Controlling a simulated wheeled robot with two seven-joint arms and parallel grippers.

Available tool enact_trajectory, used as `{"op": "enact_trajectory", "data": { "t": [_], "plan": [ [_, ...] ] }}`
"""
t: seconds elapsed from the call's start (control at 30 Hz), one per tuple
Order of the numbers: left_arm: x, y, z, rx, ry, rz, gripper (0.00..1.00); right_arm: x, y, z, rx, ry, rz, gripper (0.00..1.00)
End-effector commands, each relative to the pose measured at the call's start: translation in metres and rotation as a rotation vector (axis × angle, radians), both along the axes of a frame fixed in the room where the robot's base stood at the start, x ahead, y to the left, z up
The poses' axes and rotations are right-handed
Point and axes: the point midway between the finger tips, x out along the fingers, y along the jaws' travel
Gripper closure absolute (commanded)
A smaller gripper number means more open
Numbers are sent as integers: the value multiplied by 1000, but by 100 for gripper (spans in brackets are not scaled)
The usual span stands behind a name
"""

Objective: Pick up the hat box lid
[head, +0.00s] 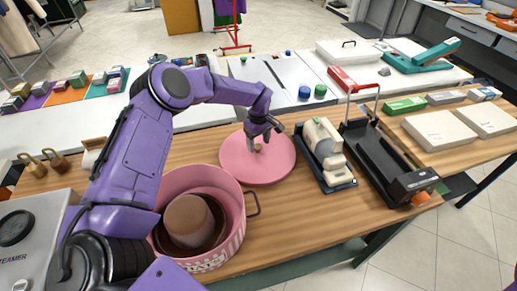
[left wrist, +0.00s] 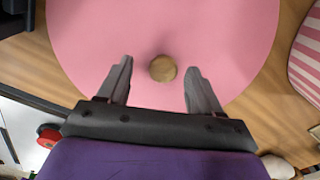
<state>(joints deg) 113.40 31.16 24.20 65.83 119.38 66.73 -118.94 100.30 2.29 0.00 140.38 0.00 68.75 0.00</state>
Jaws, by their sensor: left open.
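The hat box lid (head: 240,166) is a pink disc with a small round tan knob (head: 259,148) at its middle. It lies flat on the wooden table, behind and to the right of the pink hat box (head: 240,236). The hat box is open on top and holds a brown hat (head: 188,222). My left gripper (head: 262,140) is over the lid at the knob. In the left wrist view the open fingers (left wrist: 160,85) point at the lid (left wrist: 200,30), with the knob (left wrist: 163,68) between them and apart from both. My right gripper is not in view.
A beige device on a dark base (head: 324,150) stands close to the lid's right, with a black tray-like machine (head: 385,160) beyond it. A steamer (head: 30,245) is at the front left. Brass weights (head: 45,162) stand at the left. Bare table (head: 310,225) lies right of the hat box.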

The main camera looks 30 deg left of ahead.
Motion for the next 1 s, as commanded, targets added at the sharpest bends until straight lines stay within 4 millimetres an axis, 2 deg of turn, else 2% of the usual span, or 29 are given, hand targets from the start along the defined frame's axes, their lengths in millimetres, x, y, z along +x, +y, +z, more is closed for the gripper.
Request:
{"op": "enact_trajectory", "data": {
  "t": [0.1, 0.27, 0.3, 0.47, 0.5, 0.83, 0.93, 1.0],
  "plan": [
    [0, 2, -9, 0, -1, 3, 35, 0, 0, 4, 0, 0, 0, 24],
    [0, 1, -10, -1, -3, 3, 35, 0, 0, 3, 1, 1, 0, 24],
    [0, 1, -10, -1, -2, 3, 38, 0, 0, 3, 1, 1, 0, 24],
    [-1, 1, -10, -1, -2, 3, 90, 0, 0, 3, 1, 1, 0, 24],
    [-1, 1, -10, -1, -2, 3, 97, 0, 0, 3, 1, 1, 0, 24],
    [-1, 1, -9, -2, -2, 3, 97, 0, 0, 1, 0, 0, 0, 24],
    [0, 1, 4, -2, -4, 3, 97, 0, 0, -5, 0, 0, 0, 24],
    [1, 1, 19, -3, -6, 4, 97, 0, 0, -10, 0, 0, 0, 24]
  ]
}}
